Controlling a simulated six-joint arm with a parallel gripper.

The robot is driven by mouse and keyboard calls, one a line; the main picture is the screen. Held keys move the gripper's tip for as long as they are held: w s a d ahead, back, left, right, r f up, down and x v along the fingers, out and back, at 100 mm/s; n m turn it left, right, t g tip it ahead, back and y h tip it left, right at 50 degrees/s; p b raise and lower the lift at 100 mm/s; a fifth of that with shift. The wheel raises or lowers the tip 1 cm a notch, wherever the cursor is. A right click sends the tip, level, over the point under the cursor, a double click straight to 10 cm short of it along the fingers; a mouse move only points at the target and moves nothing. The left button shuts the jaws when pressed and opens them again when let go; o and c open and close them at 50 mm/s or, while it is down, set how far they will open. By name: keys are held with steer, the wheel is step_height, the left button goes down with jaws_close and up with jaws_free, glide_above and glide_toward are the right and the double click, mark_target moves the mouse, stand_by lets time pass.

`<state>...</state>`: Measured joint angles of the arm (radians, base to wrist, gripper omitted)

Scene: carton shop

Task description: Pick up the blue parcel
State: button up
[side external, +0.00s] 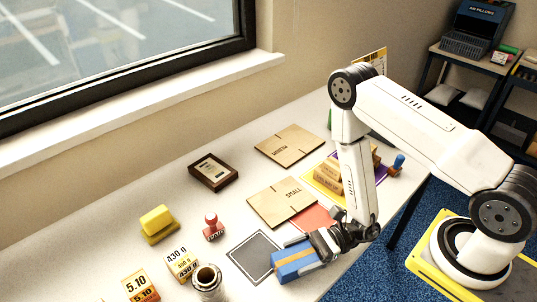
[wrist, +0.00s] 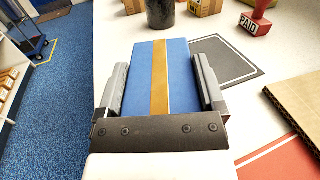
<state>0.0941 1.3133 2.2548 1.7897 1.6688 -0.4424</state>
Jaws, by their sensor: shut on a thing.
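The blue parcel (side external: 297,261) has a tan tape stripe and is near the front edge of the table in the side external view. My gripper (side external: 318,244) is around it from the right. In the wrist view the blue parcel (wrist: 143,85) lies between the two fingers of my gripper (wrist: 158,85), one along each side. The gripper is shut on the parcel. I cannot tell whether the parcel rests on the table or is slightly raised.
A dark grey mat (side external: 253,256) lies just left of the parcel. A dark cup (side external: 207,281), small boxes (side external: 182,263) and a red stamp (side external: 213,227) stand further left. Flat cartons (side external: 282,201) and a red sheet (side external: 314,217) lie behind. The table's left edge in the wrist view drops to blue floor.

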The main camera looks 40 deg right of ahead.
mark_target(300, 255)
steer(key=shift+r, duration=4.75)
